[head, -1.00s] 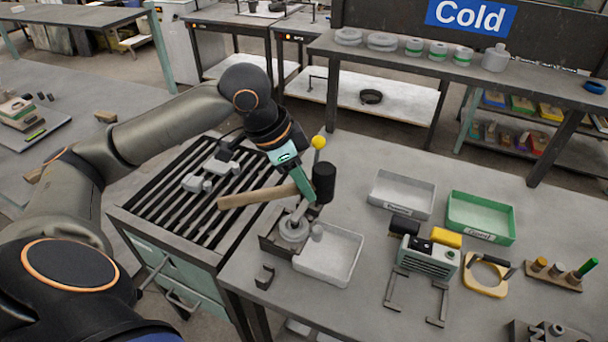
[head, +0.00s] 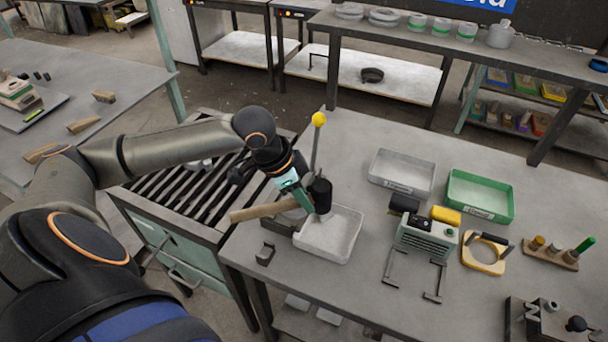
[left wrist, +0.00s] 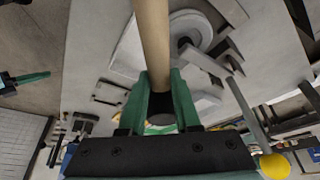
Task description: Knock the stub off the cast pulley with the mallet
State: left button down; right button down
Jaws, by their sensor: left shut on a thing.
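My left gripper (head: 301,197) is shut on the mallet's wooden handle (head: 262,211), close to its black head (head: 321,195). The handle also shows in the left wrist view (left wrist: 152,40), between the green fingers (left wrist: 163,100). The grey cast pulley (head: 293,212) is mostly hidden behind the handle and gripper in the head view. Its round rim shows in the left wrist view (left wrist: 187,32). The stub is not clearly visible; the mallet head covers that area, and I cannot tell whether they touch. A green-fingered gripper, apparently my right one (left wrist: 25,78), shows at the left wrist view's edge.
A white tray (head: 345,250) lies just beside the pulley. A yellow-knobbed rod (head: 318,120) rises behind the mallet. A slatted grate (head: 165,190) is at left. A grey tray (head: 402,190) and a green tray (head: 480,213) stand to the right.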

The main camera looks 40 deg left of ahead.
pick_arm(q)
notch_tip(320, 180, up, 9)
dwell(0.4)
dwell(0.4)
